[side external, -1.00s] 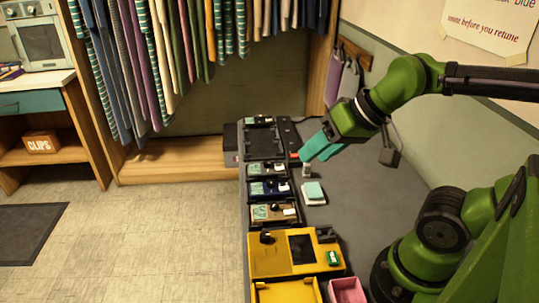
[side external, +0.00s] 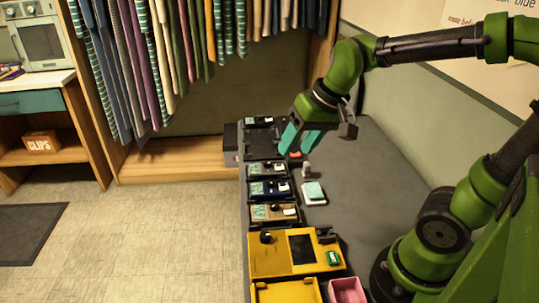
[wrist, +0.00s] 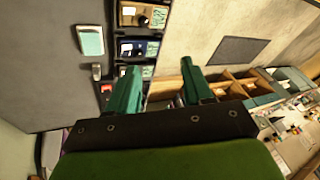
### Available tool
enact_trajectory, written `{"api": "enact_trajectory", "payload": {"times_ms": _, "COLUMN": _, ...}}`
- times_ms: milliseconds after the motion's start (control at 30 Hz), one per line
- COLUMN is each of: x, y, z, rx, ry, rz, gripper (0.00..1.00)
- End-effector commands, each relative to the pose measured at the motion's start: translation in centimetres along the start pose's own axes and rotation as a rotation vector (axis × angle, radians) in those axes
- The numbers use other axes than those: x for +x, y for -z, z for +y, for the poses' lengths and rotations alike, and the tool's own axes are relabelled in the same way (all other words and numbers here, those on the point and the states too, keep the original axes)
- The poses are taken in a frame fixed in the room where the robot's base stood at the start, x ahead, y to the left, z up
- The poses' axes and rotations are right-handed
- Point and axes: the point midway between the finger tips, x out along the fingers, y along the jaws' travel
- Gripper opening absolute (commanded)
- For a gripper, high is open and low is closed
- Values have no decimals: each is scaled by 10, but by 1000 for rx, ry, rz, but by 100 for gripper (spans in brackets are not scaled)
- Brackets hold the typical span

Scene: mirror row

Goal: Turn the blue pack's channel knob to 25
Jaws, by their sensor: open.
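The blue pack (side external: 268,196) lies in a row of packs along the left part of the grey table, between a dark pack (side external: 266,170) and a tan pack (side external: 264,218). It has a small dark knob and light labels; the knob's setting is too small to read. The blue pack also shows in the wrist view (wrist: 150,49), above my fingers. My gripper (side external: 299,150) is open with teal fingers, empty, above the table beyond and right of the blue pack. It touches no pack. In the wrist view the gripper (wrist: 158,68) has its fingers spread apart.
A yellow unit (side external: 265,258) with a dark screen sits at the near end, beside a pink tray (side external: 347,290). A white-and-teal block (side external: 313,192) and a small grey piece (side external: 306,170) stand right of the packs. The table's right part is clear. Hanging clothes (side external: 190,50) are behind.

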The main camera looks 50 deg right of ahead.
Motion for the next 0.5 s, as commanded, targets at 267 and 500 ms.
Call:
{"api": "enact_trajectory", "payload": {"times_ms": 267, "x": 51, "y": 79, "z": 11, "rx": 92, "ry": -181, "rz": -205, "gripper": 50}}
{"api": "enact_trajectory", "payload": {"times_ms": 500, "x": 69, "y": 122, "z": 20, "rx": 173, "ry": -295, "rz": -282, "gripper": 50}}
